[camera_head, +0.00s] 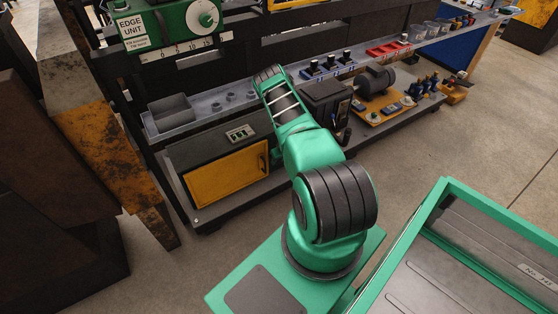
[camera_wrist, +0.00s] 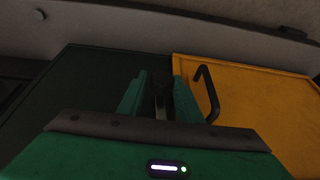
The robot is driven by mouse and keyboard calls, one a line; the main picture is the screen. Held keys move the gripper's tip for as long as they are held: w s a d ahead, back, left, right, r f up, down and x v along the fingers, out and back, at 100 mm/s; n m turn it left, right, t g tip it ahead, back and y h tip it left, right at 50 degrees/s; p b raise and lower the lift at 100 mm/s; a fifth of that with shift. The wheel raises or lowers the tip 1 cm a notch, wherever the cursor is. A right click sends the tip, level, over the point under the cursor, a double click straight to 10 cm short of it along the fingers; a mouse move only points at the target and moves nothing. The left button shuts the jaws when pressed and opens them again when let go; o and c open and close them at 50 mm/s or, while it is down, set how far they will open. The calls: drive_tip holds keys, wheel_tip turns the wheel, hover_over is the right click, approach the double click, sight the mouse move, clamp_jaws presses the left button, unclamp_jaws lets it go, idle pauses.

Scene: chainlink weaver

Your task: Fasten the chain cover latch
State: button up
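A yellow cover panel (camera_head: 228,176) with a black bar handle (camera_head: 264,158) at its right end is on the low front of the bench. In the wrist view the yellow panel (camera_wrist: 250,105) is at the right, with the bent black handle (camera_wrist: 207,92) at its left edge. A dark green panel (camera_wrist: 75,90) adjoins it on the left. My gripper (camera_wrist: 162,85) points at the seam between the panels, left of the handle and apart from it in the picture. A dark piece shows between its green fingers; I cannot tell whether it is gripped. No part is clearly recognisable as the latch.
My arm hides part of the bench in the head view. A motor (camera_head: 374,80) on an orange plate (camera_head: 388,103) stands right of the arm. A grey tray (camera_head: 170,112) sits on the shelf. A rusty post (camera_head: 105,145) stands at the left. The floor (camera_head: 405,150) is clear.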

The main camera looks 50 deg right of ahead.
drive_tip(key=shift+d+r+h, duration=0.1)
drive_tip(key=shift+r+h, duration=0.1)
drive_tip(key=shift+h, duration=0.1)
drive_tip(key=shift+c, duration=0.6)
drive_tip(key=shift+a+h, duration=0.35)
drive_tip(key=shift+h, duration=0.25)
drive_tip(key=h, duration=0.1)
drive_tip(key=n+g+h, duration=0.1)
drive_tip(key=shift+w+a+f+h, duration=0.1)
drive_tip(key=shift+a+h, duration=0.2)
drive_tip(key=shift+h, duration=0.6)
drive_tip(key=shift+f, duration=0.1)
drive_tip(key=o, duration=1.1)
drive_tip(key=shift+a, duration=0.1)
drive_tip(key=shift+c, duration=0.2)
